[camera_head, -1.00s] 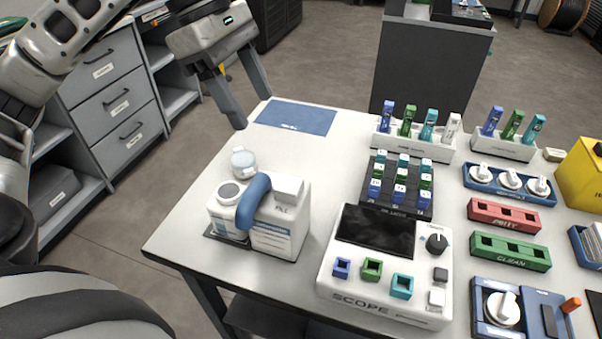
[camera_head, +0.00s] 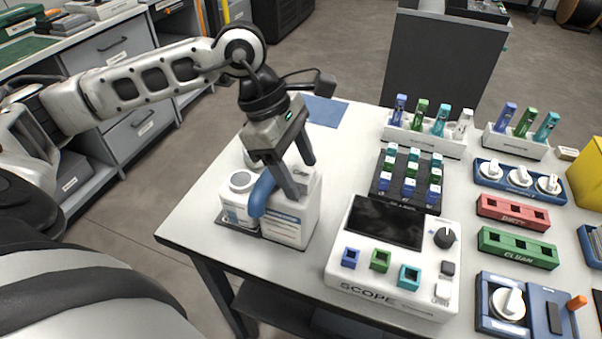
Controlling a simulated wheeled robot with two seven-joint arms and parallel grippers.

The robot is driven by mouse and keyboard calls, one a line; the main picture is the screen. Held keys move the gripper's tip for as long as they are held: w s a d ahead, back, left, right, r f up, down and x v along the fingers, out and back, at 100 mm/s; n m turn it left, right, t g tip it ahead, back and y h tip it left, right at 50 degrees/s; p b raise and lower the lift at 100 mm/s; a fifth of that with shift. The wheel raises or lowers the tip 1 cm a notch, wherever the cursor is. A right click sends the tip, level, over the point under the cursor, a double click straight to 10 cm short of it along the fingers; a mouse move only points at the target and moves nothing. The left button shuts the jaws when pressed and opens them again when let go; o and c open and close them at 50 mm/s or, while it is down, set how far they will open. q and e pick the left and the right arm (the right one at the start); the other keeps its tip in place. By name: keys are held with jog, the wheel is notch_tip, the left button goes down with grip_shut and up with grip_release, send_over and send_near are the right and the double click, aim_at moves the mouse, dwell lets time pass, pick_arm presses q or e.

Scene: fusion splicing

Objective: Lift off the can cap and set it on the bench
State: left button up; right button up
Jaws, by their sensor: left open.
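The white can (camera_head: 287,226) with a blue curved handle (camera_head: 262,194) stands upright at the left front of the bench (camera_head: 190,222). A white block-shaped cap (camera_head: 301,175) sits on the can's right top, partly hidden by my fingers. A round grey-topped lid (camera_head: 241,180) is on the left part of the can. My left gripper (camera_head: 301,180) points down over the can, open, with its fingers on either side of the white cap. I cannot tell whether they touch it. My right gripper is not in view.
The scope box (camera_head: 389,262) stands close to the right of the can. A blue mat (camera_head: 326,112) lies on the bench behind my gripper. Racks with coloured pieces (camera_head: 424,141) stand at the back. A small round jar behind the can is mostly hidden.

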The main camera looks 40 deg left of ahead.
pick_arm(q)
jog(key=c, duration=1)
jog(key=shift+r, duration=0.1)
jog(key=shift+w+r, duration=0.1)
jog(key=shift+r, duration=0.55)
jog(key=s+a+r+b, duration=0.1)
jog(key=s+r, duration=0.2)
jog(key=s, duration=0.1)
jog(key=s+r+b, duration=0.2)
jog(key=s+r, duration=0.2)
jog(key=s, duration=0.1)
jog(key=s+a+r+b, duration=0.1)
jog(key=s+r, duration=0.3)
jog(key=s, duration=0.1)
jog(key=shift+a+r+b, duration=0.25)
jog(key=shift+a+b, duration=0.05)
jog(key=shift+b, duration=0.1)
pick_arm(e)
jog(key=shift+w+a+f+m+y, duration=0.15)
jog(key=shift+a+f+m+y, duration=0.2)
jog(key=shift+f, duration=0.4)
pick_arm(q)
jog(key=shift+w, duration=0.1)
